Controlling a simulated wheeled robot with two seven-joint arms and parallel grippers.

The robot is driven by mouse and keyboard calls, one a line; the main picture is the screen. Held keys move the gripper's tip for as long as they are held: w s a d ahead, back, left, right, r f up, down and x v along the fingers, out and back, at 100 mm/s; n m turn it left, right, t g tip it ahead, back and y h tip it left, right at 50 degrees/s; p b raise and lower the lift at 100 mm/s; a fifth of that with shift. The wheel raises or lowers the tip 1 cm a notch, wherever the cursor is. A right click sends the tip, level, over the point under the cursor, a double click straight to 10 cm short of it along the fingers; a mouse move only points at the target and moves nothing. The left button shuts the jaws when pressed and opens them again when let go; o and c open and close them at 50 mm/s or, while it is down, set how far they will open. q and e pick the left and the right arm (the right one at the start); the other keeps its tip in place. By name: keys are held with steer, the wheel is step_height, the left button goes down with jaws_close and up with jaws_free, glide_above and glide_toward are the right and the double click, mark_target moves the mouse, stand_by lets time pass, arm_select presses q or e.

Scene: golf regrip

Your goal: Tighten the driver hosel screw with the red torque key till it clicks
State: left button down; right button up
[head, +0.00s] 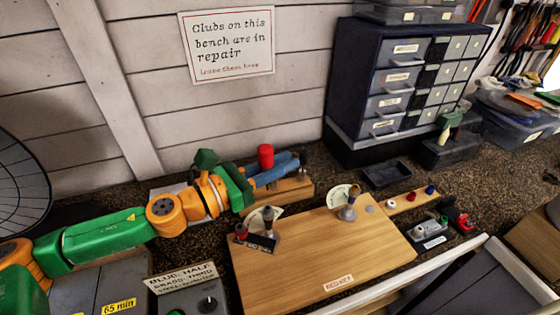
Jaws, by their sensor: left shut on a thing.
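My left gripper (298,160), with blue fingers, reaches in from the left over a small wooden block (297,189) at the back. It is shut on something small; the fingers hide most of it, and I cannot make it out. A red cylinder (265,154) stands up just behind the fingers; I cannot tell if they touch it. A small red knob (411,196) sits on a wooden strip (400,206) between a white and a blue one. A metal post (348,211) with a fan-shaped card stands on the wooden board (300,260). My right gripper is out of view.
A second post with a card (268,214) and a dark, red-topped piece (241,231) stand at the board's left. A dark tray (386,174), a drawer cabinet (405,85) and a grey box with a knob (197,300) surround it. The board's middle is clear.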

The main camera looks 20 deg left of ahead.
arm_select(q)
step_height(320, 180, down, 4)
steer(key=b, duration=0.3)
steer(key=shift+a+f, duration=0.15)
steer(key=shift+f, duration=0.1)
stand_by(1.2)
steer(key=shift+f+b, duration=0.35)
steer(key=shift+f, duration=0.1)
steer(key=shift+r, duration=0.15)
stand_by(0.4)
